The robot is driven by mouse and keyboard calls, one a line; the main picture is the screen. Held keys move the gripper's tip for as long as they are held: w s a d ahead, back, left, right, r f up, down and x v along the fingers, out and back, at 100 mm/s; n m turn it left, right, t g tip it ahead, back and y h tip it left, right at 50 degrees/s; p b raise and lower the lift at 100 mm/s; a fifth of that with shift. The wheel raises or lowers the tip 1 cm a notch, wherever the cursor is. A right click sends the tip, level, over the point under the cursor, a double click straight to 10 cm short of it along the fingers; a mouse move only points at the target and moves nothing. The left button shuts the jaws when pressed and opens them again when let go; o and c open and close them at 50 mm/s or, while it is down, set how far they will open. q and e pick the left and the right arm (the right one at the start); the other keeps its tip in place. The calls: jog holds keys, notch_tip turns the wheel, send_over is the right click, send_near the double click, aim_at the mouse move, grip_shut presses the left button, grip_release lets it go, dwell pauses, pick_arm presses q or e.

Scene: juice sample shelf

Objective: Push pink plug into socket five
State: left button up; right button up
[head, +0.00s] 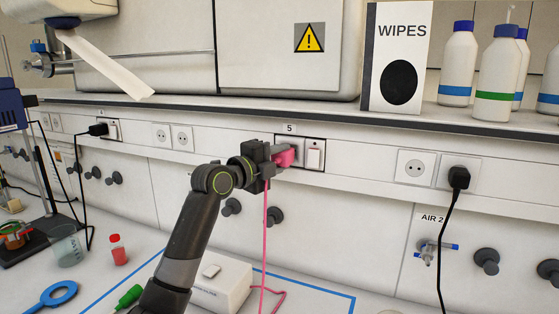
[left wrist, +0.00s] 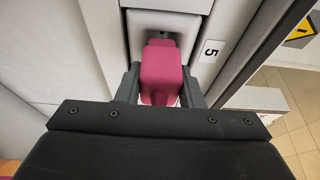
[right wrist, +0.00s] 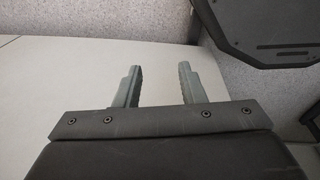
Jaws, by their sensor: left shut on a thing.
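The pink plug (head: 285,157) is held by my left gripper (head: 268,160) right at the wall strip, at the socket under the label "5" (head: 289,128). In the left wrist view, the pink plug (left wrist: 162,70) sits between the two fingers of my left gripper (left wrist: 160,88), with its front against or very close to the socket face (left wrist: 160,22). I cannot tell how deep it sits. Its pink cord (head: 265,225) hangs down to the bench. My right gripper (right wrist: 156,88) is open and empty in the right wrist view, away from the sockets.
A white switch (head: 315,155) is just right of socket five. Black plugs (head: 458,178) and (head: 98,130) fill other sockets. A shelf (head: 270,108) with a wipes box (head: 394,60) and bottles runs above. A white box (head: 222,285) stands on the bench below my left arm.

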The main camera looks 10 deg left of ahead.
pick_arm(q)
jog(key=shift+w+d+b, duration=0.15)
jog(key=shift+w+b, duration=0.15)
jog(key=shift+w, duration=0.45)
jog(key=shift+b, duration=0.3)
jog(key=shift+w, duration=0.1)
dwell(0.4)
jog(key=o, duration=1.2)
jog(key=shift+o, duration=0.2)
